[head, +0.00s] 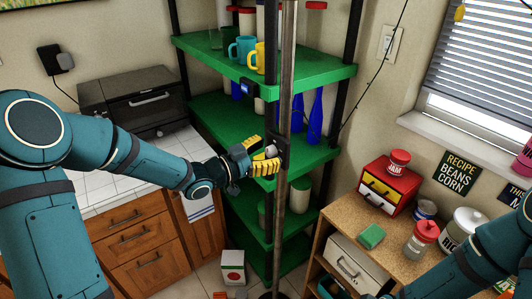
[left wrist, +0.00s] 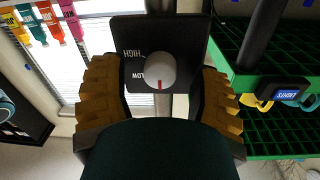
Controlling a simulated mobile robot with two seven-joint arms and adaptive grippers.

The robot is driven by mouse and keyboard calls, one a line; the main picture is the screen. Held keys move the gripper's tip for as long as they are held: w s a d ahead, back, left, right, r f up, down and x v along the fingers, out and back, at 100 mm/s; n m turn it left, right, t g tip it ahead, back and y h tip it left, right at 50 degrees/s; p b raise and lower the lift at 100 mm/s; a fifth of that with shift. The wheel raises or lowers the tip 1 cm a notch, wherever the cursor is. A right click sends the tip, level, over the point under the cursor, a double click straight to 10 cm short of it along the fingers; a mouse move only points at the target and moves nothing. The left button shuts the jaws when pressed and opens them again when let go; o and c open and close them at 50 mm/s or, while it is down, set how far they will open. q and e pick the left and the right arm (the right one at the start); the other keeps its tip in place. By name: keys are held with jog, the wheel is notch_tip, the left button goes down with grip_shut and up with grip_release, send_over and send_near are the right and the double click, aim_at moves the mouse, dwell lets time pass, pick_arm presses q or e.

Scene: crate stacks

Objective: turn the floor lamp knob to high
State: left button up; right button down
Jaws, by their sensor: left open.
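The floor lamp's pole (head: 286,75) stands in front of the green shelf. Its dark control plate (left wrist: 185,35) carries a round pale knob (left wrist: 160,68), marked HIGH and LOW to the left in the left wrist view. The knob's red mark points down in that view, away from the HIGH label. In the head view the knob (head: 271,151) is partly hidden by my fingers. My left gripper (head: 262,157) is open, its yellow fingers on either side of the knob; the left wrist view (left wrist: 160,75) shows gaps beside it. My right gripper is out of view.
The green shelf (head: 310,77) with mugs and blue bottles stands close behind the pole. A toaster oven (head: 130,100) sits on the left counter. A wooden cabinet (head: 340,215) with jars and a red drawer box (head: 388,186) stands at right.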

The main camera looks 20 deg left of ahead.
pick_arm(q)
jog(key=shift+c, duration=0.4)
grip_shut()
